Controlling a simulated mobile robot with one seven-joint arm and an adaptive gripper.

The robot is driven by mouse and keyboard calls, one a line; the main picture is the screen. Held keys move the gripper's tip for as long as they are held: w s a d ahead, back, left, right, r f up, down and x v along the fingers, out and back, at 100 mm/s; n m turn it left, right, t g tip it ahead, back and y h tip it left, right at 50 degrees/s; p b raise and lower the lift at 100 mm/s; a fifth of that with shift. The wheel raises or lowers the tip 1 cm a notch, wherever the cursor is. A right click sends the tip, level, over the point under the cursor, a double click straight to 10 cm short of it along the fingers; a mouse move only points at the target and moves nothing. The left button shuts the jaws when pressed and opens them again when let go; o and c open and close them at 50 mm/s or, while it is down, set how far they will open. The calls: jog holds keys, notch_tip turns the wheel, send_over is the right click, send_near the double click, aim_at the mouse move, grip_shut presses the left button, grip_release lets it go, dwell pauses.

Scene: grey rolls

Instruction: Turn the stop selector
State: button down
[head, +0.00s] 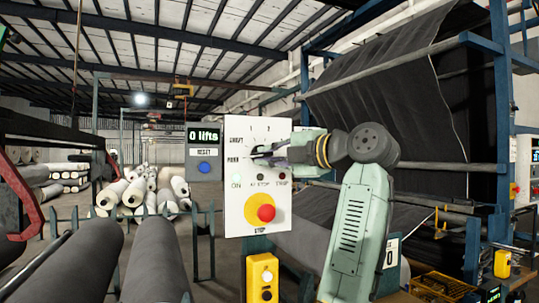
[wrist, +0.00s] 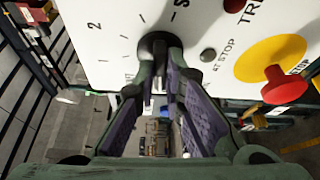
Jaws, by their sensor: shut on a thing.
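The white control panel (head: 240,200) faces me in the middle of the head view. The selector is a dark round knob (wrist: 157,42) at the top middle of the wrist view, with printed marks around it, among them 1 and 2. My gripper (head: 264,153) reaches in from the right at the knob's height. In the wrist view my gripper (wrist: 160,72) has its fingertips closed around the knob's grip. The fingers hide most of the knob in the head view, and I cannot tell which mark it points to.
A red mushroom button (head: 266,213) on a yellow disc sits below the selector. Small lamps (head: 237,178) lie between them. A counter box reading 0 lifts (head: 203,136) stands left. Grey rolls (head: 155,258) lie at front left; a yellow box (head: 262,278) hangs below.

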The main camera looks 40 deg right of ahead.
jog(key=shift+n, duration=0.4)
jog(key=c, duration=1.7)
grip_release()
jog(key=shift+s, duration=0.1)
jog(key=s, duration=0.4)
jog(key=s+d, duration=0.1)
jog(key=s, duration=0.3)
jog(key=s+r, duration=0.1)
jog(key=s, duration=0.2)
jog(key=shift+s+d, duration=0.35)
jog(key=shift+s, duration=0.05)
jog(key=shift+f, duration=0.1)
